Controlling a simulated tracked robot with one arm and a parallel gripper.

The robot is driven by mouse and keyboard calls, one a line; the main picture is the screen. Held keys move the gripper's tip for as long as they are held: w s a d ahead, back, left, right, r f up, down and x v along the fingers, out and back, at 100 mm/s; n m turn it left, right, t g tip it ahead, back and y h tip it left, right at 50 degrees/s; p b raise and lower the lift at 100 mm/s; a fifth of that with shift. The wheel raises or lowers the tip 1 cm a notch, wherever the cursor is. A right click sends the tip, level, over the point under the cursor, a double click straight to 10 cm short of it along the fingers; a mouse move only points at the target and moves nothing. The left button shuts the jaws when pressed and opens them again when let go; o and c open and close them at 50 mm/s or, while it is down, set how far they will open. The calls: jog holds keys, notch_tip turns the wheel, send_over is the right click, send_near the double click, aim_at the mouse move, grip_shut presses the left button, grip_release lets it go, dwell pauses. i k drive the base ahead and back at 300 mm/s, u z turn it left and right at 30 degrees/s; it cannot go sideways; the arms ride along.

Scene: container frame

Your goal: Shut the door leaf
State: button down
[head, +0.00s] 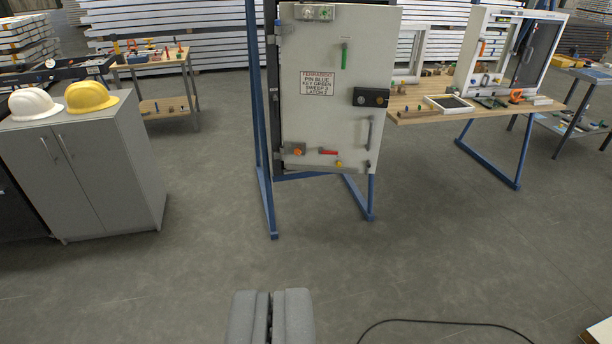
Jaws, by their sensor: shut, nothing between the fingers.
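The door leaf (325,115) is a pale grey panel in the upper middle of the head view, upright in a blue stand (262,185). Its left side is beside a dark frame edge with hinge-like parts. No frame post shows beside its right edge, so it seems to stand ajar, but I cannot tell how far. It carries a printed sign (318,83), a green handle (344,56), a black box (371,97), a grey pull handle (369,133) and a red lever (328,152). My gripper (271,294) is shut and empty at the bottom, well short of the leaf.
A grey cabinet (110,170) with two hard hats stands at the left. A wooden workbench (465,112) with tools and a white window frame is at the right. A black cable (440,321) lies on the floor at lower right. The floor before the leaf is clear.

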aim_at(320, 107)
jog(key=i, duration=2.55)
jog(key=z, duration=2.4)
jog(key=i, duration=1.4)
jog(key=u, duration=2.15)
